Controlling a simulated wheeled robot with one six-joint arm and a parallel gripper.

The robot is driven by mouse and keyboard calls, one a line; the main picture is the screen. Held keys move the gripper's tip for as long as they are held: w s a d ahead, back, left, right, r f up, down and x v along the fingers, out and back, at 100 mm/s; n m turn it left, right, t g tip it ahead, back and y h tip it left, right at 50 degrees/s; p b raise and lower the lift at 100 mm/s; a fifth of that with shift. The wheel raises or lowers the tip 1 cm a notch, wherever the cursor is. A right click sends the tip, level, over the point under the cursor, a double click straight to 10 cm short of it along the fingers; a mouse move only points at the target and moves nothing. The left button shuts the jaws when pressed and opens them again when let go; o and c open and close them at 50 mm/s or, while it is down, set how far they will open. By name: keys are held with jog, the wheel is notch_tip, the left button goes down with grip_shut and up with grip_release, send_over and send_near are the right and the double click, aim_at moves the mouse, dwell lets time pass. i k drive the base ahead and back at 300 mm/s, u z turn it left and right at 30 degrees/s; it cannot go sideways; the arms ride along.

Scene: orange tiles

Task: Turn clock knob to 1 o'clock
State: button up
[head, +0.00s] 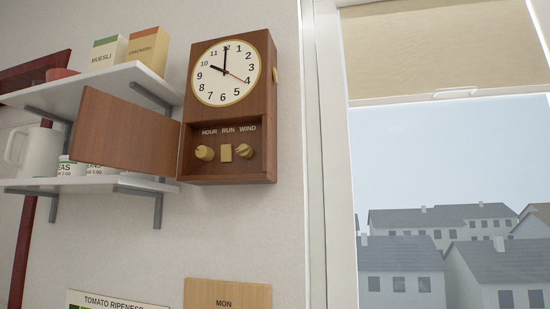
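A brown wooden wall clock (229,110) hangs on the wall at the upper middle of the head view. Its round cream face (224,73) has the short hand toward 10 and the long hand at 12; a thin red hand points near 4. The clock's wooden door (125,131) stands open to the left. Behind it a recess shows the labels HOUR, RUN and WIND. Below them are a round brass hour knob (204,153), a brass run switch (226,153) and a brass wind knob (244,151). A small brass piece (275,75) is on the clock's right side. My gripper is not in view.
A white upper shelf (105,84) holds boxes and a reddish bowl. A lower shelf (110,185) holds a white jug (33,151) and tins, partly behind the door. A window (450,200) is at the right. The wall below the clock is clear down to a wooden MON board (226,295).

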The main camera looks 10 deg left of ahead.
aim_at(204, 153)
jog(key=z, duration=0.25)
jog(key=k, duration=0.45)
jog(key=u, duration=1.1)
jog(key=i, duration=0.5)
jog(key=u, duration=0.05)
